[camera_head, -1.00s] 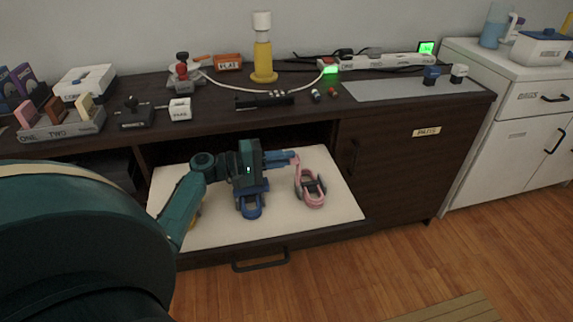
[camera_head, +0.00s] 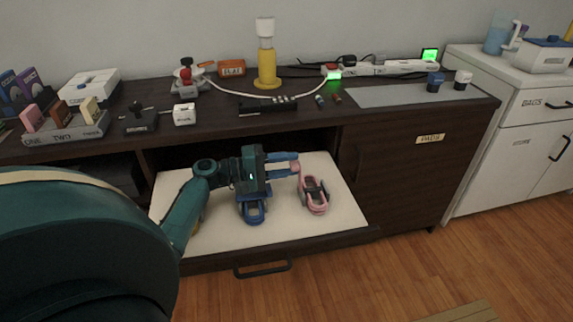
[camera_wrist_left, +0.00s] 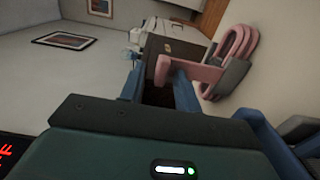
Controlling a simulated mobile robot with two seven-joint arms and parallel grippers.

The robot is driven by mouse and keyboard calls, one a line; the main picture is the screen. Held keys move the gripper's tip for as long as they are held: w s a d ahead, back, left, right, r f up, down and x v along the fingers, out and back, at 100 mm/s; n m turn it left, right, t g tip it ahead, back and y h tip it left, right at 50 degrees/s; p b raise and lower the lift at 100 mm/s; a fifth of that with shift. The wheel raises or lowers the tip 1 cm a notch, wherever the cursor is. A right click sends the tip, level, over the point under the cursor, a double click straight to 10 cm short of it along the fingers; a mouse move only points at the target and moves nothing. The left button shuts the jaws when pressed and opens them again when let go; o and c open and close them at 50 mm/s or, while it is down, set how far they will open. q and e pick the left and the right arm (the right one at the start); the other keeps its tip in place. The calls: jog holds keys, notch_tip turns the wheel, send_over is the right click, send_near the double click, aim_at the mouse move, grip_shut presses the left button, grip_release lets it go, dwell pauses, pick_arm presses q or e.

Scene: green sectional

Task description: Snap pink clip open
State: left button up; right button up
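The pink clip (camera_head: 314,197) lies on the cream bottom of the pulled-out drawer (camera_head: 345,213), right of my left gripper. A pink part of it shows at the fingertips of my left gripper (camera_head: 294,165). In the left wrist view, the two blue fingers (camera_wrist_left: 158,88) stand apart with a gap between them. A pink arm of the clip (camera_wrist_left: 195,73) reaches across the right finger, its end over the gap. The rest of the clip is to the right. I cannot tell whether a finger touches it. My right gripper is out of view.
A blue clip (camera_head: 253,211) lies in the drawer just below my left gripper. The dark cabinet top (camera_head: 225,121) overhangs the back of the drawer and carries stamps, boxes and a power strip. The drawer's right front is clear.

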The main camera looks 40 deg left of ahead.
pick_arm(q)
jog(key=v, duration=1.3)
jog(key=shift+s+f+p, duration=0.1)
jog(key=shift+p, duration=0.25)
